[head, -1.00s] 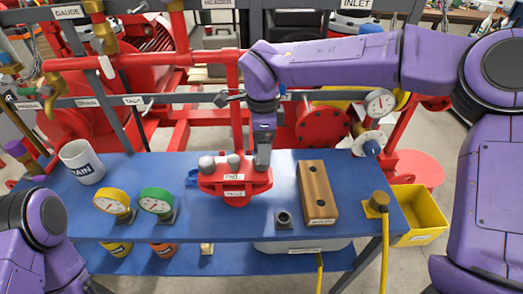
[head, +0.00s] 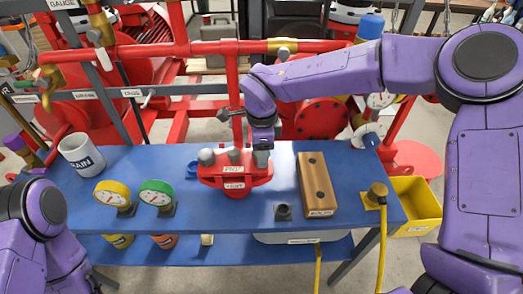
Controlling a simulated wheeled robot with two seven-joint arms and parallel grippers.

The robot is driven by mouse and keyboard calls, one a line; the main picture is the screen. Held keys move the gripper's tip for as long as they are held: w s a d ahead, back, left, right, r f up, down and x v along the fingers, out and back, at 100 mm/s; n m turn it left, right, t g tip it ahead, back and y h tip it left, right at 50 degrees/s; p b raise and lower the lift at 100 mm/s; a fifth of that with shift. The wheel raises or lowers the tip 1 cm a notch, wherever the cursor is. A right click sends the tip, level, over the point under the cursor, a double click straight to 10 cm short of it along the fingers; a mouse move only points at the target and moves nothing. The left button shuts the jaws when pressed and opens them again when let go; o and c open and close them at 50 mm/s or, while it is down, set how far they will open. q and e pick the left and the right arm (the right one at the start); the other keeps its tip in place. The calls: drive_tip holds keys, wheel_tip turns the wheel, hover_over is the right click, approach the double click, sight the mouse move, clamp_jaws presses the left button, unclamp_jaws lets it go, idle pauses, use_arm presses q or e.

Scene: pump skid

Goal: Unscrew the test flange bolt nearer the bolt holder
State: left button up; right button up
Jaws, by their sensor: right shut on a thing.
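The red test flange (head: 234,173) stands on the blue bench, with labels on its front. Two grey bolt heads show on it, a left one (head: 207,157) and a middle one (head: 233,155). My right gripper (head: 262,160) points down at the flange's right end, the side nearer the wooden block. It is shut on the right-hand bolt there, which the fingers mostly hide. The wooden block with two holes (head: 317,186), seemingly the bolt holder, lies to the right of the flange. Its label is too small to read. My left gripper is out of view; only part of that arm shows.
Yellow (head: 110,195) and green (head: 157,195) gauges and a white mug (head: 80,155) stand on the left. A small dark socket (head: 283,212) and a brass fitting with a yellow hose (head: 378,192) are at the front right. Red pipework runs behind the bench.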

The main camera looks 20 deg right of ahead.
drive_tip(key=shift+r+n+p, duration=0.25)
drive_tip(key=shift+n+p, duration=0.25)
drive_tip(key=shift+p, duration=0.55)
drive_tip(key=shift+n+p, duration=0.6)
drive_tip(key=shift+p, duration=0.15)
drive_tip(key=n+p, duration=0.4)
drive_tip(key=p, duration=0.1)
drive_tip(key=shift+p, duration=0.3)
drive_tip(key=n+p, duration=0.3)
drive_tip(key=p, duration=0.1)
drive_tip(key=shift+f+n+b, duration=0.25)
drive_tip(key=shift+n+b, duration=0.05)
drive_tip(key=shift+n, duration=0.9)
drive_tip(key=n, duration=0.3)
drive_tip(key=o, duration=1.2)
drive_tip(key=shift+c, duration=0.2)
